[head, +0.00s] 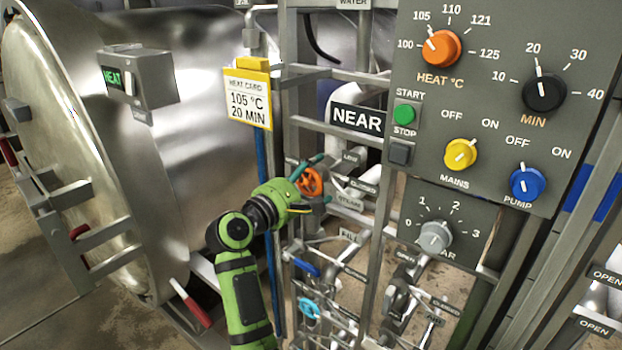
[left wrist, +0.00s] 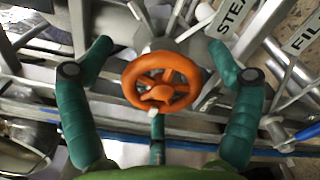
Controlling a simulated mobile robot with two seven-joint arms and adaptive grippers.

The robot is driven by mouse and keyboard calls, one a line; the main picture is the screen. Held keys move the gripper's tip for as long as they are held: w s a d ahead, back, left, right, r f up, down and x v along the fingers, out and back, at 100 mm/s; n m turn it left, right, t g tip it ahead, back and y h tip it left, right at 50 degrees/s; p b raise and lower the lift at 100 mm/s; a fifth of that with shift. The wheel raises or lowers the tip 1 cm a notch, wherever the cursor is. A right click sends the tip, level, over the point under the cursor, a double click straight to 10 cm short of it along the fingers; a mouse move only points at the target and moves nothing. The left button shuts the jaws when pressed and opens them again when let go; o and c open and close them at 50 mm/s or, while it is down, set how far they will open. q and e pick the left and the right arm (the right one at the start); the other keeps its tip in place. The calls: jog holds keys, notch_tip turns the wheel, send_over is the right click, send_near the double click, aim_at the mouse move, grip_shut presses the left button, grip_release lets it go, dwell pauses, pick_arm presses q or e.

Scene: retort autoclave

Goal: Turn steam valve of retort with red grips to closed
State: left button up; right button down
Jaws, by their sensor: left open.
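The steam valve is an orange handwheel (head: 309,181) on the pipe rack beside the retort, near a STEAM label. In the left wrist view the orange wheel (left wrist: 161,81) sits between my left gripper's spread teal fingers, apart from both. My left gripper (head: 318,180) is open and reaches the wheel from the left. The retort (head: 185,110) is a large steel vessel at left with red grips (head: 190,305) on its door side. My right gripper is not in view.
The control panel (head: 480,100) with knobs stands at right. A NEAR sign (head: 358,120) and a yellow heat card (head: 248,98) hang close by. Blue-handled valves (head: 310,308) and pipes crowd below the wheel. A FILL label (left wrist: 305,35) shows at right in the wrist view.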

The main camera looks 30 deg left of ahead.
pick_arm(q)
jog(key=c, duration=1.2)
jog(key=shift+o, duration=0.2)
